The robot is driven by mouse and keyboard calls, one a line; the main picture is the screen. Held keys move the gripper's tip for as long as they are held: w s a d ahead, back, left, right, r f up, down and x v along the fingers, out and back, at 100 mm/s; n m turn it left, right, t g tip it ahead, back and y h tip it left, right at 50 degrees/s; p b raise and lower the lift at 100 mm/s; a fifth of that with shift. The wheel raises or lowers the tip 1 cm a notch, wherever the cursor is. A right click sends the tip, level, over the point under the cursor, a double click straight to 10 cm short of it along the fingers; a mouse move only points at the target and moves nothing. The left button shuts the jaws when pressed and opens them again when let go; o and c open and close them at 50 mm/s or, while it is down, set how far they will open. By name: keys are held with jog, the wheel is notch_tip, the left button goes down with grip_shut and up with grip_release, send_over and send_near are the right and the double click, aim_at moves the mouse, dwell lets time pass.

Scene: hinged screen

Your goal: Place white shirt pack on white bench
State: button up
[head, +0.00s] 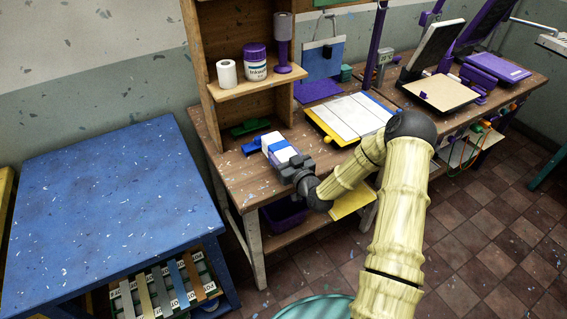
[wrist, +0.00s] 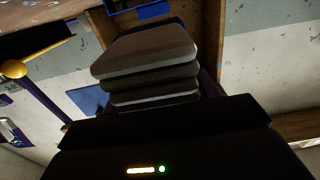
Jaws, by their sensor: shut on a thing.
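The white shirt pack (head: 272,140) is a small white block with blue on it, in the head view over the near left part of the wooden worktop. My gripper (head: 287,160) is shut on its near end. I cannot tell whether the pack touches the worktop. In the wrist view a stack of pale grey, rounded layers (wrist: 148,62) stands in front of the dark gripper body; I cannot tell if these are pack or finger parts. The only bench with white on it is the wooden bench (head: 232,172) with whitish legs, under the pack.
A blue table (head: 110,190) stands to the left, its top clear. A wooden shelf (head: 262,82) with a roll, a jar and a purple item rises behind the pack. A white-sheeted board (head: 350,116) lies to its right. A green item (head: 250,127) lies under the shelf.

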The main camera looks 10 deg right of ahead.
jog(key=shift+f+p, duration=0.35)
jog(key=shift+f, duration=1.75)
jog(key=o, duration=1.1)
jog(key=b+v, duration=0.2)
jog(key=v, duration=1)
jog(key=shift+r+b, duration=0.1)
jog(key=shift+b, duration=0.3)
